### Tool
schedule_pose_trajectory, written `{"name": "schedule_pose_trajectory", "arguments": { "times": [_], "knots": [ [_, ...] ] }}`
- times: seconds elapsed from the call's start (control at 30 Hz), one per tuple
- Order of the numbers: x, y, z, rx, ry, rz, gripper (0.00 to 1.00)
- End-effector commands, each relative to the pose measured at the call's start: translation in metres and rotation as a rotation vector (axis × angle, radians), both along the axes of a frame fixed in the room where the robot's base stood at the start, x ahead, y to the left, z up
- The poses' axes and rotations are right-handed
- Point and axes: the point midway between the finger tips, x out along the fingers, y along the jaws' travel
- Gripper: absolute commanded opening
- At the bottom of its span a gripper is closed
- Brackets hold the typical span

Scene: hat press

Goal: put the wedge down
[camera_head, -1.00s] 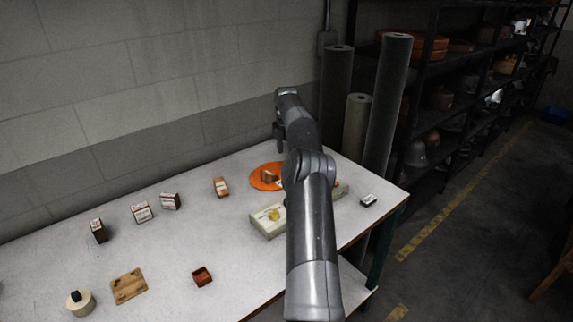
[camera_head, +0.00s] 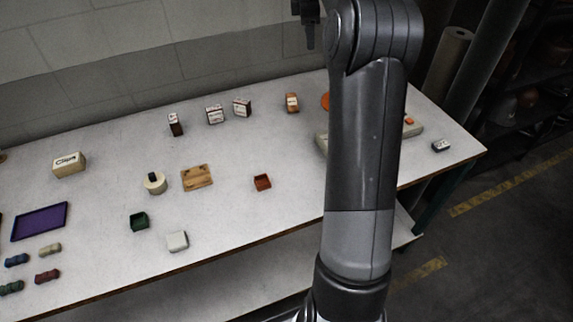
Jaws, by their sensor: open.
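My gripper (camera_head: 308,24) is at the top edge, partly cut off, raised above the back of the table in front of the wall. Its jaws are open and I see nothing between them. An orange disc (camera_head: 325,101) lies on the table, mostly hidden behind my arm. I cannot make out the wedge in this view; the middle of the disc, where a small brown wooden piece showed earlier, is behind my arm. The table (camera_head: 110,160) is white.
A pale tray (camera_head: 412,131) lies partly behind my arm. Several small boxes, including a white-labelled one (camera_head: 242,107), stand along the back. The table's middle has free room.

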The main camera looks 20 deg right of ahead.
Motion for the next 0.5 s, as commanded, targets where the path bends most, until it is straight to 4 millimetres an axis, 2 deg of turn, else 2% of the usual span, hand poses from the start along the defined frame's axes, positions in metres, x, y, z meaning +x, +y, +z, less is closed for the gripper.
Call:
{"name": "schedule_pose_trajectory", "arguments": {
  "times": [0.03, 0.2, 0.37, 0.5],
  "knots": [
    [-0.012, 0.020, 0.012, -0.005, -0.018, -0.029, 0.58],
    [-0.054, 0.073, 0.036, 0.001, -0.088, -0.168, 0.58],
    [-0.102, 0.116, 0.049, 0.026, -0.157, -0.307, 0.58],
    [-0.149, 0.147, 0.052, 0.065, -0.218, -0.434, 0.58]
  ]
}}
